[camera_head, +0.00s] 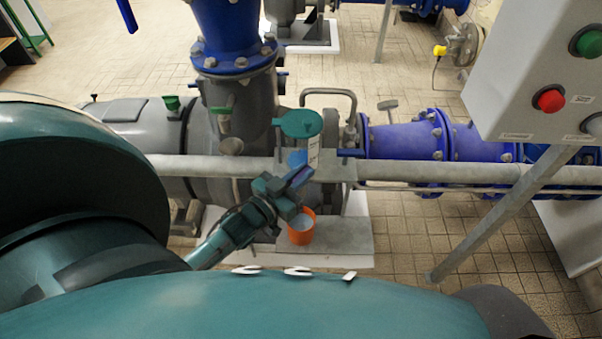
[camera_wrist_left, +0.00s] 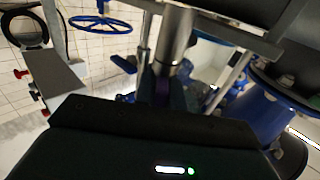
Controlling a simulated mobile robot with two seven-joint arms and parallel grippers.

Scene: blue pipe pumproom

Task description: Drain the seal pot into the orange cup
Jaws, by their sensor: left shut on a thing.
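The seal pot seems to be the unit with the round teal top (camera_head: 298,123) and a white label strip beside the grey pump. A small blue part (camera_head: 297,158) shows below the top. My left gripper (camera_head: 298,181) is just below it, shut on a part that its fingers hide. In the left wrist view the fingers (camera_wrist_left: 160,88) reach up beside a silver cylinder (camera_wrist_left: 175,35). The orange cup (camera_head: 302,228) stands upright on the grey plinth, below and slightly right of the gripper. It has something pale inside. My right gripper is not in view.
A grey rail (camera_head: 420,171) crosses behind the gripper. A control box (camera_head: 545,75) with red and green buttons hangs at the right on a slanted post (camera_head: 500,215). Blue pipes (camera_head: 405,143) run to the right.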

